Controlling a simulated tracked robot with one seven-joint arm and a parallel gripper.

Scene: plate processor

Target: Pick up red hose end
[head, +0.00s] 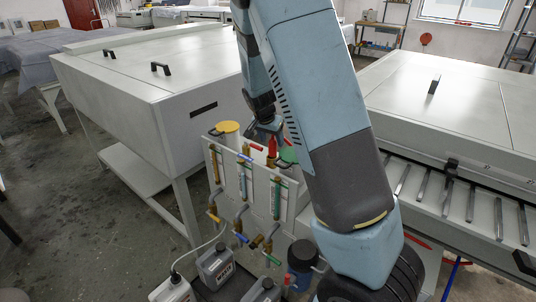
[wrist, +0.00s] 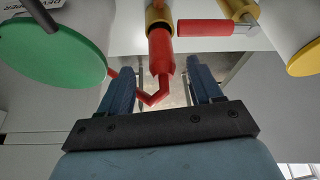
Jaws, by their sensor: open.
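The red hose end (wrist: 161,52) is a red sleeve below a brass fitting in the wrist view, with a thin bent red piece at its lower end. My gripper (wrist: 162,72) is open, its two blue fingers apart with the red hose end between them in the picture. I cannot tell whether either finger touches it. In the head view my gripper (head: 266,122) is at the top of the valve panel, just above the red hose end (head: 272,146), and my arm hides part of that area.
A red valve handle (wrist: 206,29) is close on the right, a green lid (wrist: 50,52) on the left and a yellow lid (wrist: 307,58) at far right. The white panel (head: 229,180) carries several valves. Grey canisters (head: 215,265) stand below. Large white machines (head: 140,75) flank the panel.

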